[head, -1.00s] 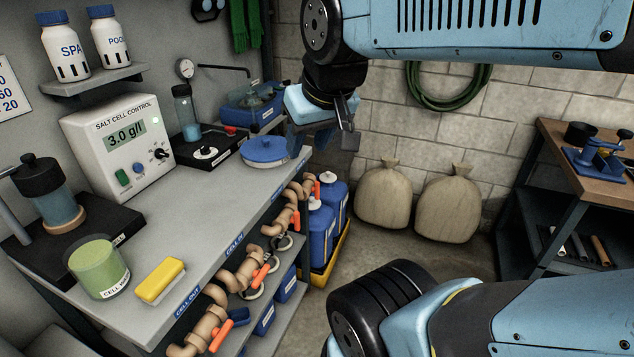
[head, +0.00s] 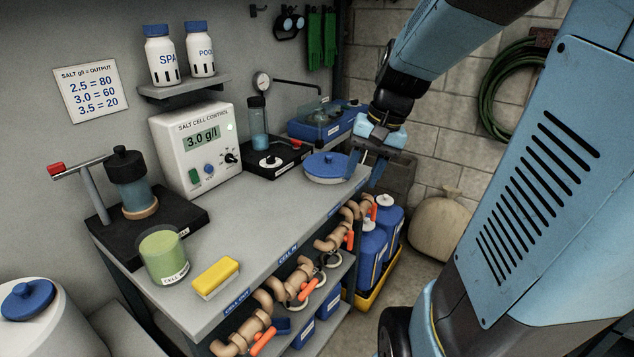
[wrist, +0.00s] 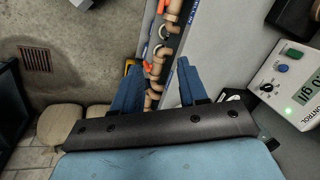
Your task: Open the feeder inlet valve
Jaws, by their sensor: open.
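Tan pipework (head: 262,300) with several orange valve handles runs along the front of the bench, below its top edge. Handles show near the front (head: 262,341), under the middle of the edge (head: 308,290), and toward the far end (head: 349,240) and (head: 374,210). Labels read CELL OUT and CELL IN; I cannot read one naming the feeder inlet valve. My gripper (head: 366,168) is open and empty, pointing down by the bench's far front corner. In the wrist view, the pipework and an orange handle (wrist: 150,68) show between my open fingers (wrist: 159,64), apart from them.
A blue-lidded round container (head: 325,168) stands on the bench close beside my gripper. The salt cell control box (head: 195,150), a green cup (head: 163,257) and a yellow sponge (head: 215,275) are also on it. Blue jugs (head: 372,250) stand in a yellow tray on the floor.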

